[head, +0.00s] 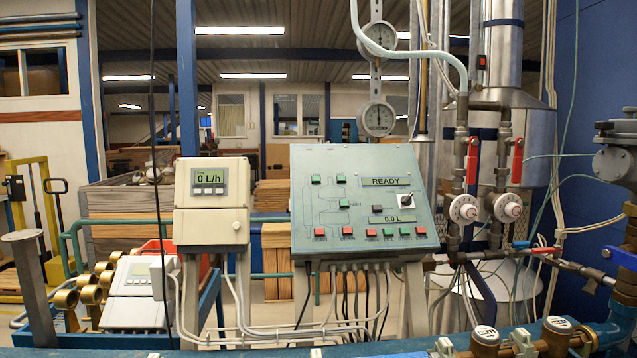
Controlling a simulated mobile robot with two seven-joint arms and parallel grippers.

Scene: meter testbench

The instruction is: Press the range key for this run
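The grey-green control panel (437,221) stands tilted at the middle of the head view. Its upper display (386,181) reads READY and its lower display (393,219) reads 0.0 L. A bottom row holds several keys, with red ones (320,232) at the left and green ones (388,232) further right. Green keys (315,180) and a dark grey key (377,209) sit higher up, beside a rotary knob (405,200). The key labels are too small to read surely, so I cannot tell which is the range key. Neither gripper is in view.
A beige meter box (211,222) reading 0 L/h stands left of the panel. Pipes with red-handled valves (517,160) and round white dials (463,209) stand at the right. Brass fittings (486,335) and a blue rail cross the front. Cables hang below the panel.

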